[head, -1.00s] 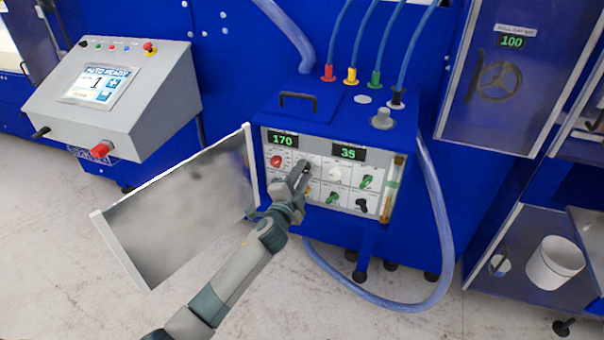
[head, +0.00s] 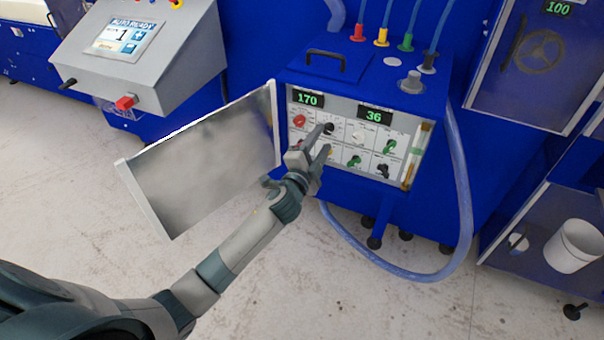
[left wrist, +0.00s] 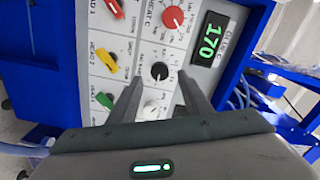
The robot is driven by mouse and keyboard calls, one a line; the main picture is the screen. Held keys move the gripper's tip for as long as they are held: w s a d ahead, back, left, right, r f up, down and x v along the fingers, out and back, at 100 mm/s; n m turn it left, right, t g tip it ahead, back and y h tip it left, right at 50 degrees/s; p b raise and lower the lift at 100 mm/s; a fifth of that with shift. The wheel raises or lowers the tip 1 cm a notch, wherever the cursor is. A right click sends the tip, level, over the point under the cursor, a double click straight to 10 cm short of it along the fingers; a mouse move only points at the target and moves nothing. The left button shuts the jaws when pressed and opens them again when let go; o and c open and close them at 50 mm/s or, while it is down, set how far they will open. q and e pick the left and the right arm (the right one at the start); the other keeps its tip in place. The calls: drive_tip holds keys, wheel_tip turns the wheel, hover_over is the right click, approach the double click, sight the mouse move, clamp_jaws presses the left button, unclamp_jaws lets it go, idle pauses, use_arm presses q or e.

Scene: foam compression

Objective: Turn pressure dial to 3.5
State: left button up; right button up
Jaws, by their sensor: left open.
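The control panel (head: 340,165) on the blue unit carries two rows of knobs. A black knob (head: 328,128) is in the top row, between a red knob (head: 299,120) and a white knob (head: 358,136). My left gripper (head: 321,139) is open just in front of the black knob. In the left wrist view, the black knob (left wrist: 159,71) lies just past the open fingertips (left wrist: 162,84), with no visible grip on it. The white knob (left wrist: 151,110) shows between the fingers. The green displays read 170 (head: 309,98) and 36 (head: 373,116); a decimal point is not discernible.
An open metal door (head: 205,165) hangs left of the panel, close to my left arm. A grey console (head: 150,60) is at upper left. A blue hose (head: 458,180) loops at right, and a white bucket (head: 573,246) stands at lower right.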

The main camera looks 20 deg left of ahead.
use_arm(q)
drive_tip(key=s+b, duration=0.3)
drive_tip(key=s, duration=1)
drive_tip(key=shift+s+a, duration=0.2)
drive_tip(key=shift+s, duration=0.2)
drive_tip(key=s+a+f+n+g, duration=0.1)
drive_tip(key=s+f+n+g, duration=0.15)
drive_tip(key=f, duration=1.35)
drive_tip(key=s+a+f+n+g, duration=0.15)
drive_tip(key=f+g, duration=0.25)
drive_tip(key=f, duration=1.1)
drive_tip(key=s+a+f+n+g, duration=0.1)
drive_tip(key=s+f, duration=0.3)
drive_tip(key=f, duration=0.3)
drive_tip(key=s+f+g, duration=0.2)
drive_tip(key=s+f, duration=0.3)
drive_tip(key=f, duration=0.2)
drive_tip(key=s+f+n+g+b, duration=0.1)
drive_tip(key=s+f+n+g, duration=0.2)
drive_tip(key=s+f, duration=1.2)
drive_tip(key=s+f+n+g, duration=0.2)
drive_tip(key=s+f, duration=0.2)
drive_tip(key=s, duration=0.8)
drive_tip(key=s+f+n+g, duration=0.1)
drive_tip(key=s+f, duration=0.3)
drive_tip(key=s, duration=0.9)
drive_tip(key=shift+s+d+n+g+y+b, duration=0.3)
drive_tip(key=shift+n+g+b, duration=0.1)
drive_tip(key=shift+g, duration=0.35)
